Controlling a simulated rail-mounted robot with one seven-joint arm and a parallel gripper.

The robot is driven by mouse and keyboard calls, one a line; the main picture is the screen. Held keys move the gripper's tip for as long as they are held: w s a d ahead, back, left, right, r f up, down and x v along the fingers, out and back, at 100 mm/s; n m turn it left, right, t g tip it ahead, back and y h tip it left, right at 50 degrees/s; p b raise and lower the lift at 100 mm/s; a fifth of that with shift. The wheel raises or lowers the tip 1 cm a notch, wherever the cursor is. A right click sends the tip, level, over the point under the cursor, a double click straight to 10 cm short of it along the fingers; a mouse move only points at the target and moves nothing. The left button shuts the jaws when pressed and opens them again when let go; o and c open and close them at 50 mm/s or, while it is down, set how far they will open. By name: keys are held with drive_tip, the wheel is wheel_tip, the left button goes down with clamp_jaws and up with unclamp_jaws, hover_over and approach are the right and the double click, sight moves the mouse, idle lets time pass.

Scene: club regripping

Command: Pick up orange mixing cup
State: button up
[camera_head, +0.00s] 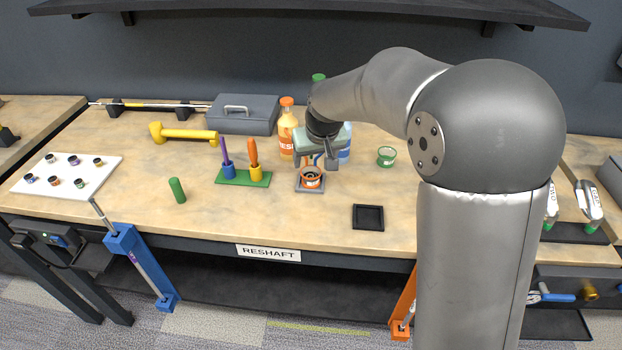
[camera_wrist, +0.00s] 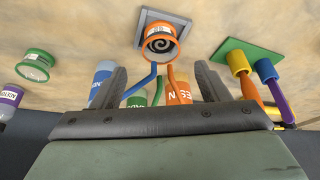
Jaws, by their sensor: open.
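The orange mixing cup (camera_head: 311,178) sits on a small grey square pad (camera_head: 299,189) near the middle of the bench. In the wrist view the cup (camera_wrist: 160,31) shows a dark spiral inside and a white label, and the pad (camera_wrist: 144,15) lies under it. My gripper (camera_head: 320,163) is just behind and above the cup in the head view. In the wrist view its two dark fingers (camera_wrist: 162,84) are spread apart with nothing between them touching, and the cup lies ahead of the fingertips. The cup stands clear of both fingers.
A green cup (camera_head: 387,156) stands to the right. An orange bottle (camera_head: 288,128) and a blue bottle (camera_head: 345,142) stand behind. A green holder (camera_head: 232,179) with two tools is left. A black square tray (camera_head: 368,217) lies front right. The bench front centre is clear.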

sight(312, 169)
drive_tip(key=shift+p+x, duration=0.6)
drive_tip(key=shift+x, duration=2.7)
drive_tip(key=c, duration=1.1)
